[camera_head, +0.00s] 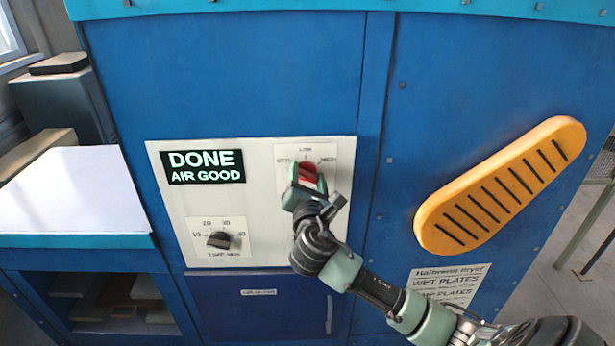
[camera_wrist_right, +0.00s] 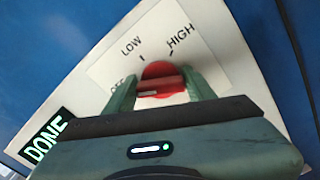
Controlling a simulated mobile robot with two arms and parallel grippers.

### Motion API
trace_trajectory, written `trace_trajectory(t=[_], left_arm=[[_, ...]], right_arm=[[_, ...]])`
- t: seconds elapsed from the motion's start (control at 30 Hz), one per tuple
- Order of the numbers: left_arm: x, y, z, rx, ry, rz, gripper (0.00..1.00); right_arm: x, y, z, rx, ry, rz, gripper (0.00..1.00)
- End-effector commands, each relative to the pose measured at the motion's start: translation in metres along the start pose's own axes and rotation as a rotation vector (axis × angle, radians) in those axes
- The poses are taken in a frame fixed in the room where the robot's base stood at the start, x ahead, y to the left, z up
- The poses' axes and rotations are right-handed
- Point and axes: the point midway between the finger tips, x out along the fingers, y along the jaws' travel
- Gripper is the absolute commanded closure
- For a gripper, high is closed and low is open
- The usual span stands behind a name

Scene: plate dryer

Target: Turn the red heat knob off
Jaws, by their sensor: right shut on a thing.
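The red heat knob (camera_head: 308,171) sits on a white dial plate marked OFF, LOW and HIGH, on the dryer's pale control panel. It also shows in the right wrist view (camera_wrist_right: 161,78), with a raised bar and a pale mark at its left end, toward the OFF label. OFF is partly covered by a finger. My right gripper (camera_head: 306,186) is at the knob and shut on it, with one green finger on each side; its fingers also show in the right wrist view (camera_wrist_right: 160,88). My left gripper is not in view.
A display (camera_head: 204,167) reads DONE, AIR GOOD. A black timer knob (camera_head: 219,240) is below it. An orange slotted handle-like piece (camera_head: 499,187) stands out on the blue body at right. A white-topped surface (camera_head: 75,190) is at left.

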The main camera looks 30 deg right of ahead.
Motion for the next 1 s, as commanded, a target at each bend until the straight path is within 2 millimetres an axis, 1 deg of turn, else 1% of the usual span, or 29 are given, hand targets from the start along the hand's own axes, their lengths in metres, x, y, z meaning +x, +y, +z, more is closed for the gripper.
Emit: trace_trajectory(t=[0.43, 0.47, 0.5, 0.53, 0.87, 0.97, 1.0], left_arm=[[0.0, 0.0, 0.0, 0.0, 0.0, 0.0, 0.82], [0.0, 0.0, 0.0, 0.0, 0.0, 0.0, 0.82], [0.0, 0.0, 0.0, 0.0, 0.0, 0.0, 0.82], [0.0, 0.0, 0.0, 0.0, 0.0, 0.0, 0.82], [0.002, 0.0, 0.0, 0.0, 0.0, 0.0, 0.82], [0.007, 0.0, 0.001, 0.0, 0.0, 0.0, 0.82], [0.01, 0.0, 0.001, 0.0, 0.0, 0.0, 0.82]], right_arm=[[0.0, -0.001, -0.002, -0.012, 0.004, -0.002, 0.86], [0.0, -0.001, -0.002, -0.012, 0.003, -0.002, 0.37], [0.0, -0.001, -0.002, -0.012, 0.003, -0.002, 0.26], [0.0, -0.001, -0.002, -0.011, 0.003, -0.001, 0.24], [-0.002, -0.001, -0.002, -0.009, 0.002, 0.0, 0.24], [-0.012, -0.001, -0.003, -0.007, 0.002, 0.001, 0.24], [-0.019, -0.001, -0.004, -0.007, 0.003, 0.002, 0.24]])
